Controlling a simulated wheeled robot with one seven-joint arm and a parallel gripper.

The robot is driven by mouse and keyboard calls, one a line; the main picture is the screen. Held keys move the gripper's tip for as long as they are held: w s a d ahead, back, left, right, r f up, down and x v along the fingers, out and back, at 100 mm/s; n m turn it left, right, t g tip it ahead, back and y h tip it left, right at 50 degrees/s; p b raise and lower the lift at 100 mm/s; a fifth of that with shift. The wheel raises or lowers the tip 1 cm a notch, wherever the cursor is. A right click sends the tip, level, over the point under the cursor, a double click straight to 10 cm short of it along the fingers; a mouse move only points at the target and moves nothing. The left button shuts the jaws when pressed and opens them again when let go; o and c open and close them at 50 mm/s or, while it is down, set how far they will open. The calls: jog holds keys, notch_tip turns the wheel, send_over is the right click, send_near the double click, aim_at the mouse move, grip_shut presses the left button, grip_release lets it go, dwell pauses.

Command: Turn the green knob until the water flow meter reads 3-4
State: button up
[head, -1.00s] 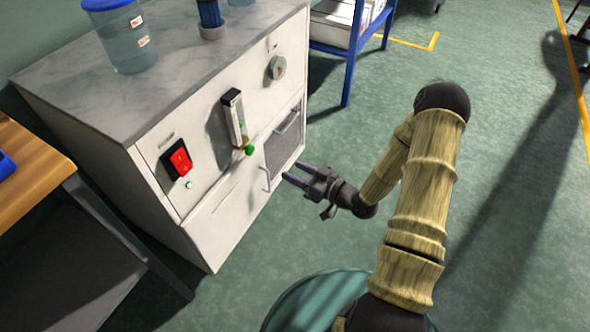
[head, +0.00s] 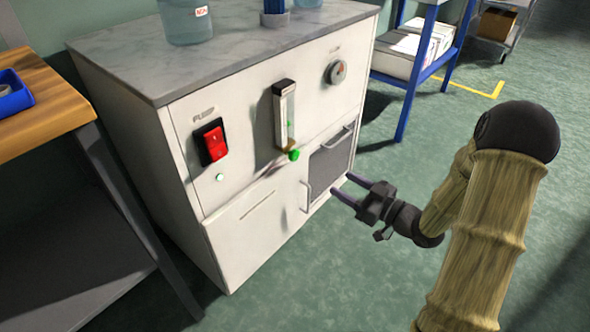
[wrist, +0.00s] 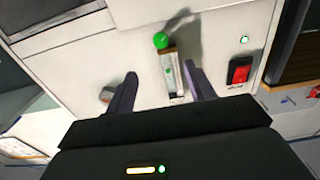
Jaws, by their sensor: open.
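The green knob (head: 293,155) is at the lower end of the flow meter (head: 284,112), a narrow upright tube on the white cabinet's front. A green spot shows inside the tube, but its scale is too small to read. In the wrist view the knob (wrist: 161,40) appears above the meter (wrist: 171,75), beyond the fingertips. My gripper (head: 341,191) is open and empty. In the head view it is to the right of and below the knob, near the mesh panel, and does not touch the knob.
The white cabinet (head: 245,225) carries a red switch (head: 214,144) and a round dial (head: 335,72). A handle (head: 306,196) juts from the front beside the mesh panel (head: 331,165). A wooden table (head: 45,120) stands left, a blue rack (head: 411,80) right.

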aim_at(296, 157)
jog(key=shift+a, duration=0.1)
dwell(0.3)
jog(key=b+x, duration=0.7)
jog(key=x, duration=1)
jog(key=shift+w+a+r, duration=0.1)
jog(key=shift+w, duration=0.05)
jog(key=c, duration=1)
